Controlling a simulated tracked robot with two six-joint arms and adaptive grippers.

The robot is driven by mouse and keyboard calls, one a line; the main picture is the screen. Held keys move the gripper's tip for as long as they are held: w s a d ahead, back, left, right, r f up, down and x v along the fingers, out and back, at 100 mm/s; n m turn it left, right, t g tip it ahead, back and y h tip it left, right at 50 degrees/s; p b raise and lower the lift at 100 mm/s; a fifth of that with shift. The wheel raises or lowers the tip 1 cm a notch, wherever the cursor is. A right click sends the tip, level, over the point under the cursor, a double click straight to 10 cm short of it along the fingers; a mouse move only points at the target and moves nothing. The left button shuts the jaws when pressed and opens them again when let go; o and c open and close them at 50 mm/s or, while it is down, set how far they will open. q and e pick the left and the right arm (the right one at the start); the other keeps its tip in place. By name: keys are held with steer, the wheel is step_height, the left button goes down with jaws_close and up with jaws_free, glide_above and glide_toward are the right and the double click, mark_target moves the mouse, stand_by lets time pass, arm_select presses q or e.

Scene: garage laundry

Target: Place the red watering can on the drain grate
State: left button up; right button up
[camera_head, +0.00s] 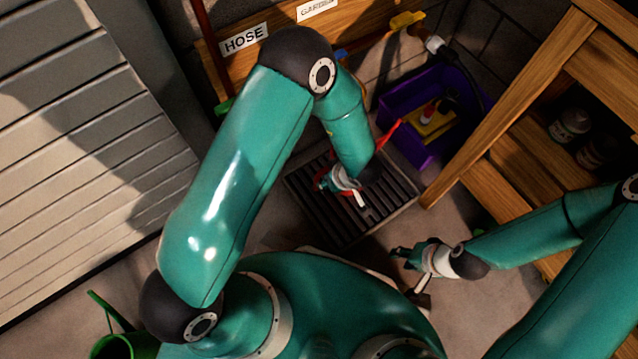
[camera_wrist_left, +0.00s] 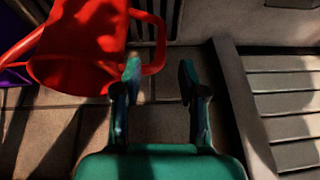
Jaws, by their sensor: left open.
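The red watering can is mostly hidden behind my left arm in the head view, where its red spout (camera_head: 390,133) shows over the drain grate (camera_head: 392,200). In the left wrist view the can's body (camera_wrist_left: 82,48) is at the upper left, with its looped handle on the right and spout on the left. My left gripper (camera_head: 337,181) is over the grate beside the can. It is open in the left wrist view (camera_wrist_left: 158,75), and the handle's lower end shows beyond and between its fingertips. Whether they touch is unclear. My right gripper (camera_head: 404,257) appears open and empty, right of and below the grate.
A purple crate (camera_head: 405,103) with a yellow item stands behind the grate. Wooden shelving (camera_head: 510,185) stands at the right, a grey slatted door (camera_head: 80,130) at the left. A green can (camera_head: 125,345) is at the lower left. A HOSE board (camera_head: 245,65) is on the back wall.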

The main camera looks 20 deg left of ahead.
arm_select(q)
steer(key=s+f+m+g+h, duration=0.1)
steer(key=s+m+h, duration=0.7)
steer(key=s, duration=0.4)
steer(key=shift+a+f+m, duration=0.2)
steer(key=shift+a+m, duration=0.1)
steer(key=shift+m, duration=0.1)
steer(key=shift+s, duration=0.15)
arm_select(e)
steer(key=shift+s, duration=0.1)
